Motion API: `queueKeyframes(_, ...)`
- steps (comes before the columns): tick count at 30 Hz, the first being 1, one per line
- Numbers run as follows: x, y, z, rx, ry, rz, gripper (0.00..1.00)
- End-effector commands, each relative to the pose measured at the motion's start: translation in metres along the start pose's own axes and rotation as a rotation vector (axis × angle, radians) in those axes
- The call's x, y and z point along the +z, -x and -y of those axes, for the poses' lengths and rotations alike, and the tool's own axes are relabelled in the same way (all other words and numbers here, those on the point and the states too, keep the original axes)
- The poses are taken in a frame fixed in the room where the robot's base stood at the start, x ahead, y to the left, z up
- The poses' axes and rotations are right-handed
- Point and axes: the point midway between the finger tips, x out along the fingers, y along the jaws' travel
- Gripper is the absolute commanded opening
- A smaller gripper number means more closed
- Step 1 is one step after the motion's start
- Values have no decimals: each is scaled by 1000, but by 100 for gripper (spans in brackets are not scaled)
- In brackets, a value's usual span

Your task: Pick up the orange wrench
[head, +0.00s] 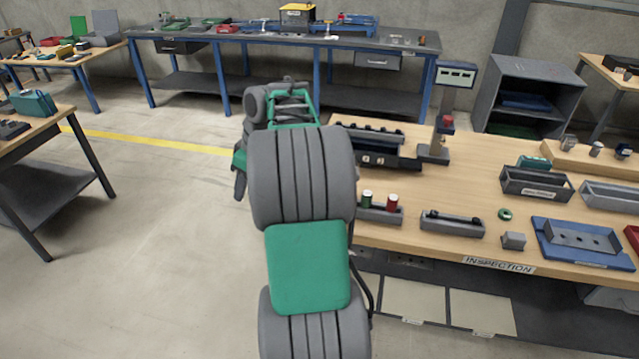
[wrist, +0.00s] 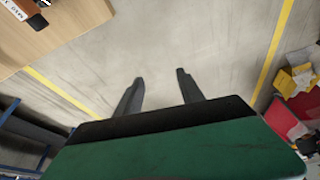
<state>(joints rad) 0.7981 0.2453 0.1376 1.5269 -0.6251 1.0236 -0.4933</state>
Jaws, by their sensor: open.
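No orange wrench can be made out in either view. In the wrist view my gripper (wrist: 158,90) is open and empty, its two dark fingers apart above bare concrete floor. In the head view my grey and green arm reaches forward at the left edge of the inspection table (head: 420,238). The arm hides part of the table's left end and the floor behind it. At the wrist view's top left corner, a small orange and dark item (wrist: 35,18) shows on a wooden tabletop (wrist: 60,35); it is too cut off to identify.
The inspection table holds a dark bin (head: 536,185), a blue fixture plate (head: 580,245), a tray with green and red cylinders (head: 380,207) and a post-mounted display (head: 455,75). A long blue-legged workbench (head: 270,40) stands behind. Open floor (head: 160,200) lies left of my arm.

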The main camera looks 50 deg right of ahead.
Motion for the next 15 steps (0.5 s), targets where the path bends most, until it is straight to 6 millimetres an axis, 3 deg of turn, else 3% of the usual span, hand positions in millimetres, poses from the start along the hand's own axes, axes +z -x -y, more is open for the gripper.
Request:
queueKeyframes(1,27,6,-51,-6,4,-10,45)
queueKeyframes(3,68,9,-103,-10,49,-28,45)
queueKeyframes(6,119,10,-149,-7,102,-49,45)
queueKeyframes(9,147,9,-167,-5,134,-59,45)
queueKeyframes(15,153,-15,-171,-6,145,-63,45)
